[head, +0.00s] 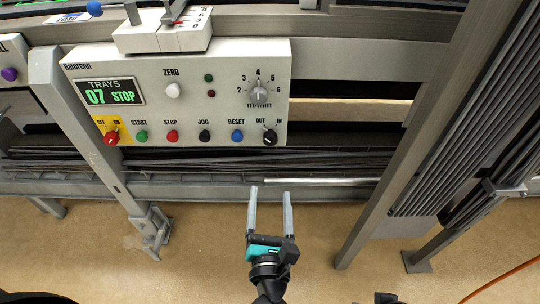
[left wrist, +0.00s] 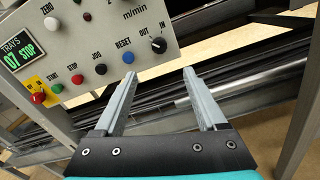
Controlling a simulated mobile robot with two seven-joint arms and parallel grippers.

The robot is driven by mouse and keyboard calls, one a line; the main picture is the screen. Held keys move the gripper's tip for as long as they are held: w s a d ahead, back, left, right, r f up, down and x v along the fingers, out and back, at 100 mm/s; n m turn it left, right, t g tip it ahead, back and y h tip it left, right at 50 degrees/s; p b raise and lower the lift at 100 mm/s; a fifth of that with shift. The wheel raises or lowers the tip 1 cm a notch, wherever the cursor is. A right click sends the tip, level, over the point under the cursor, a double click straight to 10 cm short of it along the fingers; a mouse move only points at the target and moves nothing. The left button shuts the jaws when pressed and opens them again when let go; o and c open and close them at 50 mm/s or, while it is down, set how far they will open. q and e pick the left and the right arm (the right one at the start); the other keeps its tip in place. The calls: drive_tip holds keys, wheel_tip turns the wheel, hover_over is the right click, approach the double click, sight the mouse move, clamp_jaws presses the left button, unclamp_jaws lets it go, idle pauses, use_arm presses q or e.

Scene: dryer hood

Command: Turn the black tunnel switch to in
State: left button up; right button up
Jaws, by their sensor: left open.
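The black tunnel switch (head: 270,137) is a round knob at the lower right of the pale control panel (head: 215,110), between the labels OUT and IN. Its light mark appears to lean up and left, toward OUT, but it is small. The switch also shows in the left wrist view (left wrist: 158,45), just beyond the fingertips. My left gripper (head: 270,191) is open and empty, with its two long grey fingers pointing at the panel. In the head view it sits below the switch, apart from it. I do not see my right gripper.
A blue RESET button (head: 237,135), a black JOG button (head: 204,136) and others line up left of the switch. A grey dial (head: 258,91) is above it. A grey rail (head: 200,186) runs below the panel. A slanted grey post (head: 400,150) stands to the right.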

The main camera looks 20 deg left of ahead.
sight(271, 142)
use_arm(q)
drive_tip(key=b+x, duration=0.2)
drive_tip(key=x, duration=1.1)
drive_tip(key=shift+w+a+b, duration=0.1)
drive_tip(key=shift+w+b, duration=0.25)
drive_tip(key=shift+w, duration=0.05)
drive_tip(key=shift+w+a, duration=0.2)
drive_tip(key=shift+w, duration=0.5)
use_arm(e)
wheel_tip(271, 142, up, 7)
drive_tip(key=t, duration=0.1)
drive_tip(key=shift+f, duration=0.2)
use_arm(q)
clamp_jaws()
use_arm(e)
drive_tip(key=shift+w, duration=0.1)
